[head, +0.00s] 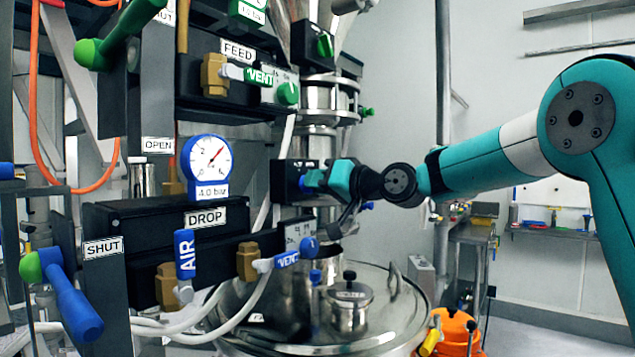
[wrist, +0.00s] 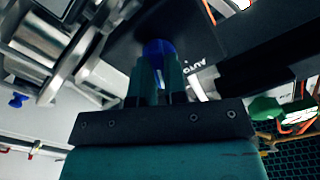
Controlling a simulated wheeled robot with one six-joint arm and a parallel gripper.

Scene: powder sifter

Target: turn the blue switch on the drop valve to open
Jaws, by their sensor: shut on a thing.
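The blue switch (wrist: 159,48) is a knob on the face of a black box (wrist: 125,30), with the word AUTO beside it in the wrist view. In the head view the black box (head: 284,182) sits on the steel column above the round vessel. My gripper (head: 325,181) reaches it from the right. In the wrist view my gripper (wrist: 159,72) is shut on the blue switch, one finger on each side. The fingers hide much of the switch, so I cannot tell which way it points.
At left stands a black panel with a DROP label (head: 206,218), a 4.0 bar gauge (head: 208,165) and a blue-handled lever (head: 72,303) below SHUT. A similar box with a green switch (head: 325,45) is above. The lidded vessel (head: 385,325) is below. Open room lies right.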

